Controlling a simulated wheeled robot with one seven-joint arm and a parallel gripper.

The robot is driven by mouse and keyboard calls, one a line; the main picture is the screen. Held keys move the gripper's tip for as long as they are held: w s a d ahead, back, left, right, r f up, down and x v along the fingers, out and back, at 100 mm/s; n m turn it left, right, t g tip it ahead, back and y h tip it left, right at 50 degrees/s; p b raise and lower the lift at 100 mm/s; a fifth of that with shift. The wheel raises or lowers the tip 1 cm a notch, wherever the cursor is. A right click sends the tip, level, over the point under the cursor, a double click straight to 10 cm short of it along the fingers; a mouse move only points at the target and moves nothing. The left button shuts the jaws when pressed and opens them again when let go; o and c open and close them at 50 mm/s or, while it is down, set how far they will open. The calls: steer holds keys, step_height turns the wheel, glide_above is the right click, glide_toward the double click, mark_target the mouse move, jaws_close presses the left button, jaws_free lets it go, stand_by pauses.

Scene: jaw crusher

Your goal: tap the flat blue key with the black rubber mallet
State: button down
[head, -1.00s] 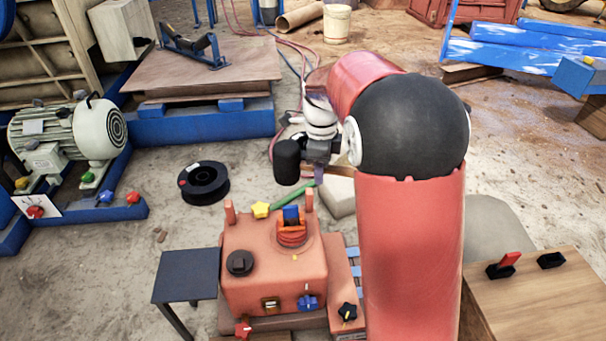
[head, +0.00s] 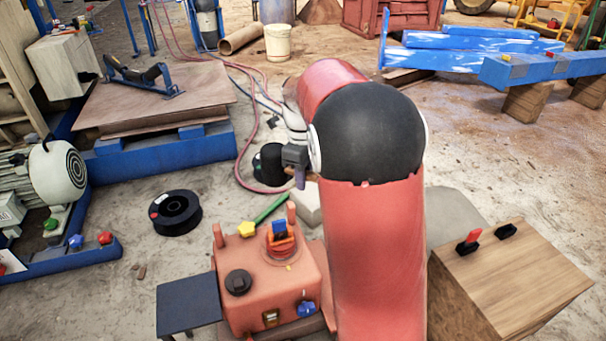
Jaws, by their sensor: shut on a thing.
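The flat blue key (head: 279,228) appears to be the small upright blue tab in an orange-red holder on top of the salmon-coloured box (head: 240,261). The black rubber mallet (head: 268,163) is at my gripper (head: 298,162), with its round black head to the left.
The box also carries a black knob (head: 238,282), a yellow star knob (head: 247,228), a blue knob (head: 307,308) and two upright pegs. A dark side table (head: 188,303) stands left of it. A wooden crate (head: 510,275) stands right. A black spool (head: 175,213) lies on open ground.

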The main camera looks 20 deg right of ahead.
step_height(320, 180, down, 15)
steer(key=b, duration=0.9)
step_height(320, 180, up, 5)
steer(key=p, duration=0.4)
steer(key=shift+r+p, duration=0.15)
steer(key=shift+p, duration=0.2)
